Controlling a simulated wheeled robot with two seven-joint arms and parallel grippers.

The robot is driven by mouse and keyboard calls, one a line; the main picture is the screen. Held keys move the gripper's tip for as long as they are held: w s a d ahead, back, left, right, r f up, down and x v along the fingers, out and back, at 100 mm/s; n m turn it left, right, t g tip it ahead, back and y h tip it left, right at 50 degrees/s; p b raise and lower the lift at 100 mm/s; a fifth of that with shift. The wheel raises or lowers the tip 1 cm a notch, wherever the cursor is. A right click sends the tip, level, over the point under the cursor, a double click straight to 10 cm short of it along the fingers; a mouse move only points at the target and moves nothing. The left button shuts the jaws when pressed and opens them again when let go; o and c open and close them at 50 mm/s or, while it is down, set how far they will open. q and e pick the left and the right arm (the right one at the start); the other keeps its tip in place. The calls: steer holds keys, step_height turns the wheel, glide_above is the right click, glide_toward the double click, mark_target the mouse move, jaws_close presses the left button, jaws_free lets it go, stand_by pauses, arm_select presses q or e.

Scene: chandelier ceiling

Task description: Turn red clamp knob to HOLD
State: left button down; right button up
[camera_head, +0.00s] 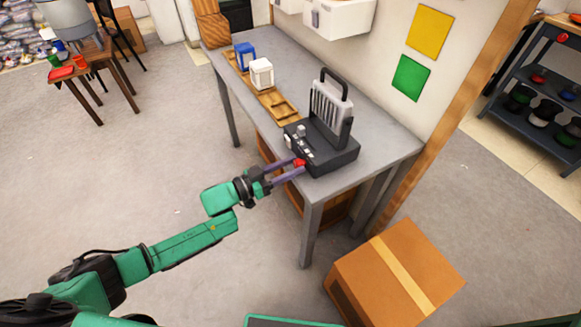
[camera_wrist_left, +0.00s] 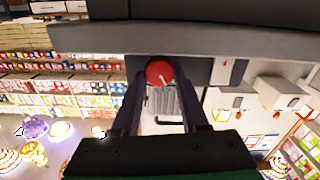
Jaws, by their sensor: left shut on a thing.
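The red clamp knob (camera_head: 299,162) sits on the front side of a dark grey device (camera_head: 335,158) with a black handle and a light grey ribbed block. The device stands on the grey workbench. My left gripper (camera_head: 297,166) reaches in from the left, its two purple fingers on either side of the knob, shut on it. In the left wrist view the round red knob (camera_wrist_left: 159,72) lies between the fingertips, with a pale mark on its face. Any HOLD label is too small to read. My right gripper is not in view.
The grey workbench (camera_head: 377,160) also carries a wooden tray (camera_head: 278,107) with a white block (camera_head: 261,73) and a blue block (camera_head: 244,56). A cardboard box (camera_head: 395,275) stands on the floor at the bench's near end. The floor to the left is mostly clear.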

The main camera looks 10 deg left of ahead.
arm_select(q)
steer(key=shift+s+m+b, duration=0.1)
steer(key=shift+m+b, duration=0.35)
steer(key=shift+m, duration=1.45)
steer(key=shift+c, duration=2.1)
jaws_free()
steer(key=v, duration=1.4)
steer(key=shift+s+a, duration=0.2)
